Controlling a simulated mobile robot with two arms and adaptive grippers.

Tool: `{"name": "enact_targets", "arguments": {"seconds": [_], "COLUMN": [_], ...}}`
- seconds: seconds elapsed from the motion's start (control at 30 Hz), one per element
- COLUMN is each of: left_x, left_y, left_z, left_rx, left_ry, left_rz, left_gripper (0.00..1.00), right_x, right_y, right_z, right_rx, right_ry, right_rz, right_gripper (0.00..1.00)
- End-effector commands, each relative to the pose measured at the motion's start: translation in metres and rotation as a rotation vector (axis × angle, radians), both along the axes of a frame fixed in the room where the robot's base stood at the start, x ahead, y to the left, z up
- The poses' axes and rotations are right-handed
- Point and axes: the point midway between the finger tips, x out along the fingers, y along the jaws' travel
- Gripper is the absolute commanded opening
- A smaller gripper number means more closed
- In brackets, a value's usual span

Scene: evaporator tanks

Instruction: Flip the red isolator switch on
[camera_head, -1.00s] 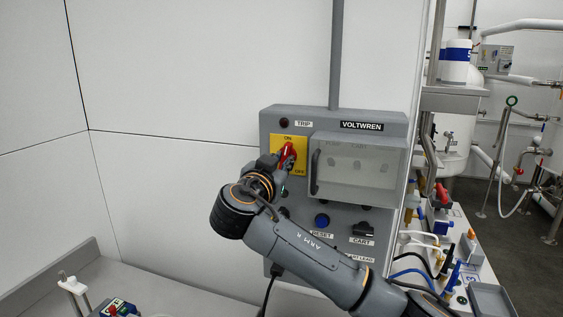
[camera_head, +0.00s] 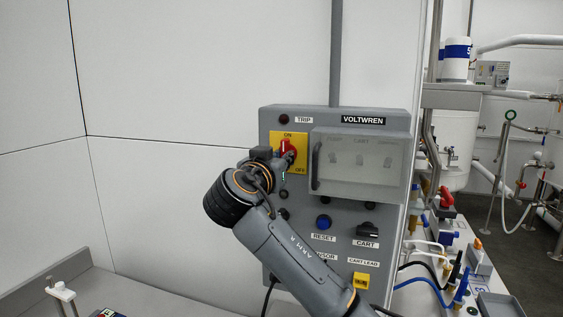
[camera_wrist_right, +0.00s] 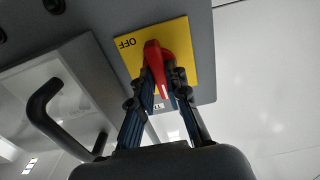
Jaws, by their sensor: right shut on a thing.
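The red isolator switch (camera_head: 288,147) sits on a yellow plate (camera_head: 302,166) on the grey VOLTWREN panel (camera_head: 395,212). ON is printed at the plate's top and OFF at its lower right. My right gripper (camera_head: 285,160) is at the switch, partly hiding it in the head view. In the right wrist view the red handle (camera_wrist_right: 157,62) is between the two fingers of my right gripper (camera_wrist_right: 160,82), which are shut on it. There the handle's white-marked end points away from the OFF print. The ON print is hidden there. My left gripper is not in view.
A clear cover (camera_head: 360,160) with a dark handle stands right of the switch, close to my right gripper. Below are a blue RESET button (camera_head: 323,222) and a black CART knob (camera_head: 369,229). Open wall is to the left. A bench with hoses and valves is at the right.

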Motion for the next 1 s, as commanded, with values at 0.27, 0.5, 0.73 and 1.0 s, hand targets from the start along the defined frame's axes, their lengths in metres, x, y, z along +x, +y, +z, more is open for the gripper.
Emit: {"name": "enact_targets", "arguments": {"seconds": [0.27,0.5,0.73,1.0], "left_x": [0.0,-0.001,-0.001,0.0], "left_y": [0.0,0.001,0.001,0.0], "left_z": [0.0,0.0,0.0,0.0], "left_rx": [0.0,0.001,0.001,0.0], "left_ry": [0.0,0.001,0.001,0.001], "left_rz": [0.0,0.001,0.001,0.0], "left_gripper": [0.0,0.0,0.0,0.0], "right_x": [0.0,0.0,-0.02,-0.075], "right_y": [0.0,0.0,0.008,0.026], "right_z": [0.001,0.0,-0.001,-0.001], "right_rx": [0.0,0.001,0.003,0.004], "right_ry": [-0.001,0.0,-0.001,0.0], "right_rz": [0.0,0.0,0.004,0.005], "right_gripper": [0.38,0.38,0.38,0.38]}}
